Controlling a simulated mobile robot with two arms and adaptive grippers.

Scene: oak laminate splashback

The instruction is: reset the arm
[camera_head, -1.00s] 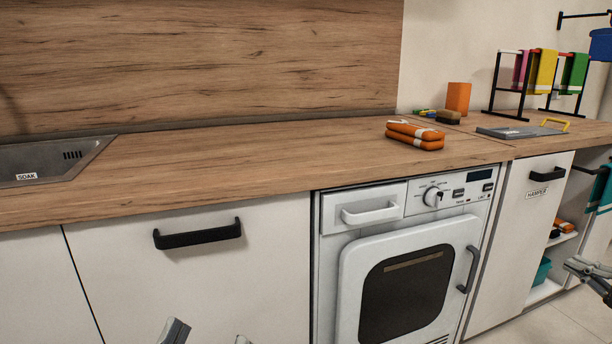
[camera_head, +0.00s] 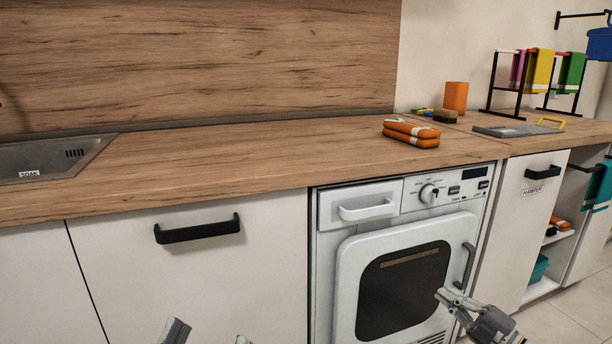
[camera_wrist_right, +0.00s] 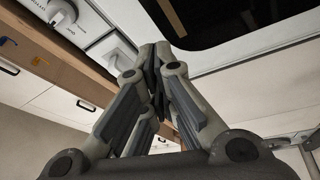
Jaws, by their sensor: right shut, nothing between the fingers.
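My right gripper (camera_head: 443,294) is in front of the washing machine (camera_head: 341,290), at the lower right of its door. In the right wrist view the fingers of this gripper (camera_wrist_right: 153,52) meet at the tips and hold nothing. Part of the machine's front, with its knob and drawer handle, shows tilted behind them. My left gripper (camera_head: 209,338) shows only as two fingertips at the bottom edge of the head view, in front of the white cabinet. The tips stand wide apart with nothing seen between them. The rest of it is out of frame.
Folded orange towels (camera_head: 411,133) lie on the wooden counter (camera_head: 250,163). A sink (camera_head: 50,160) is at the left. A black-handled cabinet door (camera_head: 533,215) labelled HAMPER and open shelves are at the right. A towel rack (camera_head: 492,88) stands behind. The counter's middle is clear.

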